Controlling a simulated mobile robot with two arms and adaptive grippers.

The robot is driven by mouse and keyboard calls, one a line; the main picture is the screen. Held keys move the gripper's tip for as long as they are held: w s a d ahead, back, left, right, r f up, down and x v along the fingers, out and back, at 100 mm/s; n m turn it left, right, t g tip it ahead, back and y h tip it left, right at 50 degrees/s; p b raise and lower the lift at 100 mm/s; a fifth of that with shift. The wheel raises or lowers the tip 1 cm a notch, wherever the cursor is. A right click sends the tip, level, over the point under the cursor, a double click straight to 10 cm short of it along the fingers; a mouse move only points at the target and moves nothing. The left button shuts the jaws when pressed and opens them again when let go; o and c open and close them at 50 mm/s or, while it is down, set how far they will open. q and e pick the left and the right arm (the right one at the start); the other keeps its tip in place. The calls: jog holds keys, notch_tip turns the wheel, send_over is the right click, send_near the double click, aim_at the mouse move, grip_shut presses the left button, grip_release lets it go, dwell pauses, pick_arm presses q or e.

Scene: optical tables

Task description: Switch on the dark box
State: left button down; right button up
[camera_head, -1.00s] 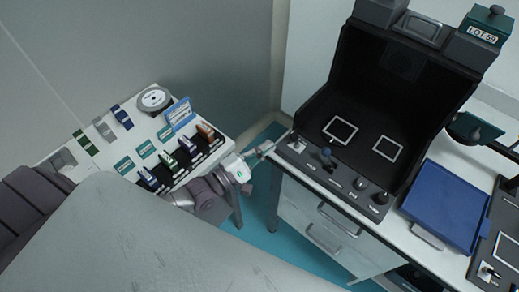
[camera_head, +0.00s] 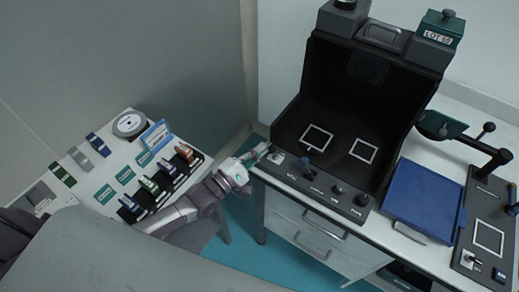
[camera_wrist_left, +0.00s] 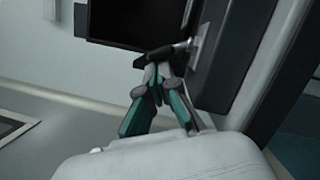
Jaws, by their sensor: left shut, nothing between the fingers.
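The dark box (camera_head: 345,110) is a black open-fronted housing on the right-hand table, with two white square outlines on its floor. Its sloped front panel (camera_head: 324,190) carries several knobs and a metal plate with a switch (camera_head: 278,157) at the left end. My left gripper (camera_head: 262,149) is shut and empty, beside that left end of the panel. In the left wrist view its fingertips (camera_wrist_left: 160,66) are at a dark lever (camera_wrist_left: 168,51) that sticks out from a metal plate (camera_wrist_left: 199,45). I cannot tell whether they touch. The right gripper is out of view.
A blue tray (camera_head: 424,200) lies right of the box, with a dark stand (camera_head: 465,143) behind it. A white bench (camera_head: 103,165) with several coloured blocks stands at the left. A floor gap separates bench and table.

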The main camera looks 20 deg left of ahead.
pick_arm(q)
jog(key=shift+d+r+m+p, duration=0.15)
jog(key=shift+r+m+p, duration=0.25)
jog(key=shift+m, duration=0.3)
jog(key=m+p, duration=0.1)
jog(key=r+m+g+p, duration=0.1)
jog(key=m+p, duration=0.1)
jog(key=shift+s+d+r, duration=0.1)
jog(key=shift+s+d, duration=0.05)
jog(key=shift+d, duration=0.25)
jog(key=m+p, duration=0.2)
jog(key=d+m+g, duration=0.1)
jog(key=shift+s+d+r+m+p, duration=0.1)
jog(key=shift+s+r+m+p, duration=0.15)
jog(key=shift+m+p, duration=0.15)
jog(key=shift+f, duration=0.2)
